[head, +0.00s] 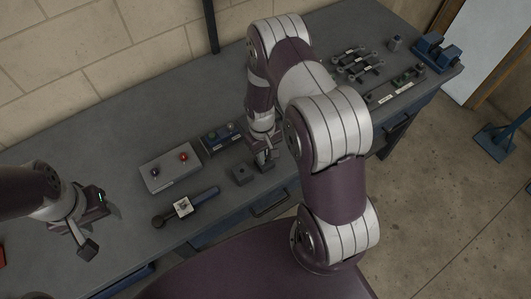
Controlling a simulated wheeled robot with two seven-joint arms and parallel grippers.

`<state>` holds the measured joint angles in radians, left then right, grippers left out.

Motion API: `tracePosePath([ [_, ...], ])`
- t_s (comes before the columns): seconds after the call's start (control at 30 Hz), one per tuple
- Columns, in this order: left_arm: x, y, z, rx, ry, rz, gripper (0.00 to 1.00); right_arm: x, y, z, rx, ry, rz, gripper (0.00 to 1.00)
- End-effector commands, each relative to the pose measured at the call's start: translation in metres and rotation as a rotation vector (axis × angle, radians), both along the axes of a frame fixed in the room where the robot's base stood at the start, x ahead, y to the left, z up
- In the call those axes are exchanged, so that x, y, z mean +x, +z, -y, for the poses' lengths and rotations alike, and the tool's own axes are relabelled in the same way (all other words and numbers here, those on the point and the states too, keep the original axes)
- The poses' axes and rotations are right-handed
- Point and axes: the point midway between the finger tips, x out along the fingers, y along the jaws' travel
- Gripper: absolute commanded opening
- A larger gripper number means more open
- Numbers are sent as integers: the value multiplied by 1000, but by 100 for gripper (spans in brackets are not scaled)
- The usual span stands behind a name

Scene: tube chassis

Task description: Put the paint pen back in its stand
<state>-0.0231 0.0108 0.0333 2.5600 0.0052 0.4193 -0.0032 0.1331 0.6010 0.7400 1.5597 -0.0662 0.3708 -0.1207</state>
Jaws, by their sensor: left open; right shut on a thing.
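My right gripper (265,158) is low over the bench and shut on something. The held thing is small and mostly hidden by the fingers; I cannot make out its shape, but it may be the paint pen. A small dark square block (242,174) with a round hole in its top, which looks like the pen stand, sits on the bench just left of and in front of this gripper. My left gripper (93,224) is open and empty, above the left part of the bench, well away from the block.
A grey box with a red and a blue knob (170,168) and a dark rack (222,137) stand left of the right gripper. A dark tool with a white tag (183,207) lies in front. Several fittings (358,64) and a blue vise-like thing (436,52) are far right.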

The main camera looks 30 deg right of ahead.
Motion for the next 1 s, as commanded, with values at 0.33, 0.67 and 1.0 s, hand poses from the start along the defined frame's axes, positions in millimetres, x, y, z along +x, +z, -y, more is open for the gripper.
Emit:
tracePosePath([
  [0.33, 0, 1, 0, 0, 0, 0, 56, -1, 0, 0, 0, 0, 0, 0],
  [0.67, 0, -4, 0, 0, 0, 0, 56, -1, -7, 0, 0, 0, 0, 0],
  [1.0, 0, -9, 0, 0, 0, 0, 56, -1, -13, 0, 0, 0, 0, 0],
])
